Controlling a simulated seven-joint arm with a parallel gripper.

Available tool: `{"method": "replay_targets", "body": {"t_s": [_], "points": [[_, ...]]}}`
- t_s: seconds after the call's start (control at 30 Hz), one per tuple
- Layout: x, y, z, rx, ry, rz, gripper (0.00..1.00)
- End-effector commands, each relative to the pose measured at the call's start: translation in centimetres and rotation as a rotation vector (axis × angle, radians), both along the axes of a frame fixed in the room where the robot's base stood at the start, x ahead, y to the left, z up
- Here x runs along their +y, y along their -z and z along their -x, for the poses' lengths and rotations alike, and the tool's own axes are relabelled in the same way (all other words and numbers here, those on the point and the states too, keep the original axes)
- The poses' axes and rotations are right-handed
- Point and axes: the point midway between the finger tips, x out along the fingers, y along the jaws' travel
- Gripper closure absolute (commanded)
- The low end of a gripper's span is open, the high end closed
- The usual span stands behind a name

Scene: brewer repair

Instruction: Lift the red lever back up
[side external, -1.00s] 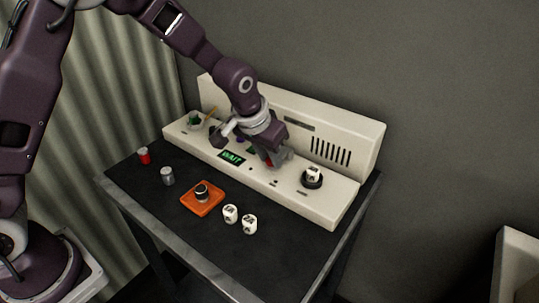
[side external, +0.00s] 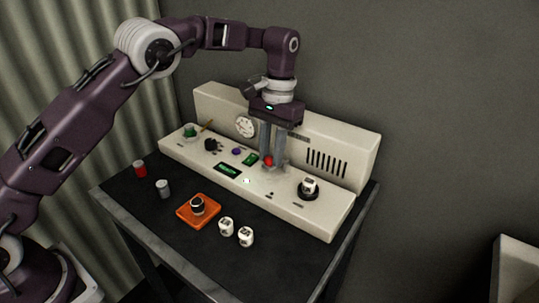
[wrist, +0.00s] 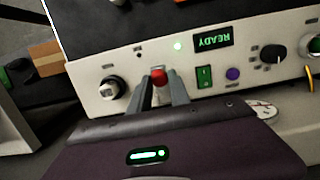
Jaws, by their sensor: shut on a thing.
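The red lever's round knob (side external: 268,160) shows at the middle of the cream brewer panel (side external: 300,203). In the wrist view the red knob (wrist: 159,76) sits between my two grey fingertips. My gripper (side external: 273,160) points down over the panel and is shut on the red lever. The fingers hide part of the lever's shaft, so its exact tilt is hard to tell. The green display (wrist: 212,40) on the panel reads READY, and a small pale light (wrist: 177,46) beside it is lit.
The panel carries a purple button (side external: 236,151), a green rocker switch (side external: 250,159), a dark knob (side external: 211,144) and a round gauge (side external: 245,126). On the dark table are an orange tray (side external: 186,213), two white cylinders (side external: 236,232), a grey can (side external: 163,188) and a red can (side external: 140,169).

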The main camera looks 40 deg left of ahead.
Motion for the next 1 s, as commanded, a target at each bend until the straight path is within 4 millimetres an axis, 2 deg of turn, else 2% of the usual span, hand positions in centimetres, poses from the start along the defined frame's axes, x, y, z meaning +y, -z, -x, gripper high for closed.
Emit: {"method": "replay_targets", "body": {"t_s": [0.67,0.7,0.8,1.0], "points": [[-0.02,-0.28,-0.24,0.053,0.0,0.0,1.0],[-0.01,-0.28,-0.24,0.053,0.0,0.0,0.73],[-0.01,-0.26,-0.25,0.053,0.0,0.0,0.56],[-0.01,-0.23,-0.25,0.053,0.0,0.0,0.56]]}}
